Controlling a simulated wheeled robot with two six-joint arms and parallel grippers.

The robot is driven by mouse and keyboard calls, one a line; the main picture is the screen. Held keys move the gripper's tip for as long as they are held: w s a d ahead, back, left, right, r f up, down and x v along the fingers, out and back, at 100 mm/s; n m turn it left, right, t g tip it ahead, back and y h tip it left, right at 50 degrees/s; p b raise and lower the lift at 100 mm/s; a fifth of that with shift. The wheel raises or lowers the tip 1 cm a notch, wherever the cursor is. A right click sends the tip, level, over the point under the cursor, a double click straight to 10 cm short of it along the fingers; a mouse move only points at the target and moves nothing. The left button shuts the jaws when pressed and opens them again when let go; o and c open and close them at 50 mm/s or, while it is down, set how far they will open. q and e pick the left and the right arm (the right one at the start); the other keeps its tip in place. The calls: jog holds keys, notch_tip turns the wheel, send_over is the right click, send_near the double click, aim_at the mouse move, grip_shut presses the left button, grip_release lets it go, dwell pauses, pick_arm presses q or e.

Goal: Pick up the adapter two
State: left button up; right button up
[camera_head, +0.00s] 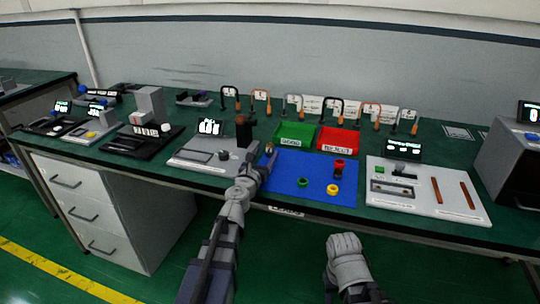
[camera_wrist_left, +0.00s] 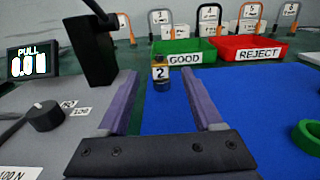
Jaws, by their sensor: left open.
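Adapter two, a small dark cylinder with a yellow band marked 2, stands upright on the blue mat's far left part in the left wrist view (camera_wrist_left: 160,74). In the left wrist view the fingers of my left gripper (camera_wrist_left: 162,92) are spread apart, with the adapter centred in the gap, slightly ahead of the tips. Nothing is held. My right gripper (camera_head: 343,247) hangs in front of the table, low in the head view; its jaw state is unclear.
Green (camera_head: 296,132) and red (camera_head: 338,139) bins stand behind. A pull tester (camera_wrist_left: 92,48) rises close left of my left gripper.

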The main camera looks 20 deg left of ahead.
aim_at(269, 148)
pick_arm(q)
jog(key=shift+w+d, duration=0.1)
jog(key=shift+w, duration=3.1)
jog(key=shift+s, duration=0.1)
grip_shut()
